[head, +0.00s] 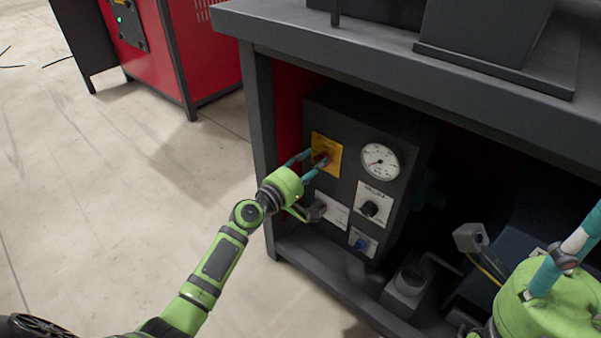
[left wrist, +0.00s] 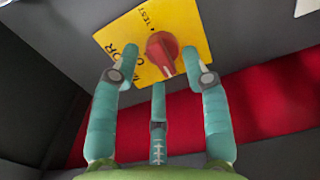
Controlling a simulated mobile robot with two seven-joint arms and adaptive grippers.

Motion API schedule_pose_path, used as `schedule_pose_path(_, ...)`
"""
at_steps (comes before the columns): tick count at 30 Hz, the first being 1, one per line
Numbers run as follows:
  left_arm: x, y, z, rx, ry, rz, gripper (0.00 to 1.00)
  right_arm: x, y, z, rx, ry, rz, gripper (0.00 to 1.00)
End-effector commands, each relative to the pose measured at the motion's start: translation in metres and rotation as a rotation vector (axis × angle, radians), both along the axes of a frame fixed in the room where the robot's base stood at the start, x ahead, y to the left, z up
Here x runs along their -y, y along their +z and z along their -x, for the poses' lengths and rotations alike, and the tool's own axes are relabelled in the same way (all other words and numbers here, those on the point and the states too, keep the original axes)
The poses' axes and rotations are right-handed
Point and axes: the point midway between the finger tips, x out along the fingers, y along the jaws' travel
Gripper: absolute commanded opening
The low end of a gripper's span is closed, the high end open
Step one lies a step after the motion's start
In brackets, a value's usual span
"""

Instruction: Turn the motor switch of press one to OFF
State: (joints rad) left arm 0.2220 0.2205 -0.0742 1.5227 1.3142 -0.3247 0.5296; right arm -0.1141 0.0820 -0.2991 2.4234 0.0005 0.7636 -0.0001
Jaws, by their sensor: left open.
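The motor switch is a red rotary knob (left wrist: 161,48) on a yellow plate (left wrist: 196,20) in the left wrist view. Part of the word MOTOR and the word TEST are readable on the plate. The knob's pale pointer line faces down in that view, away from TEST. In the head view the yellow plate (head: 333,147) is on the dark control box under the bench. My left gripper (head: 313,164) is open at the knob. In the left wrist view its teal fingertips (left wrist: 160,60) flank the knob and one sits below it. Contact cannot be told.
The control box (head: 318,110) also carries a round gauge (head: 380,161), a black knob (head: 370,209) and a blue button (head: 361,243). The bench top (head: 300,32) overhangs it. My right gripper (head: 575,250) is at the lower right, partly cut off. Open floor (head: 130,150) lies left.

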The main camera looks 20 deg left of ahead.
Motion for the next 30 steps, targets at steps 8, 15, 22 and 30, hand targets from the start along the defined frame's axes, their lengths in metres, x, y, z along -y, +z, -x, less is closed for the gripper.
schedule_pose_path(8, -0.018, -0.002, 0.051, -0.003, 0.0, -0.003, 0.46, 0.0, 0.0, 0.0, 0.001, 0.0, -0.003, 0.4)
schedule_pose_path(15, -0.033, -0.001, 0.092, -0.003, -0.001, -0.001, 0.46, 0.0, 0.0, 0.0, 0.001, 0.0, -0.004, 0.4)
schedule_pose_path(22, -0.039, 0.0, 0.107, -0.001, 0.0, 0.0, 0.46, 0.0, 0.0, 0.0, 0.001, 0.0, -0.004, 0.4)
schedule_pose_path(30, -0.039, 0.0, 0.107, -0.001, 0.0, 0.001, 0.46, 0.0, 0.0, 0.0, 0.001, 0.001, -0.004, 0.4)
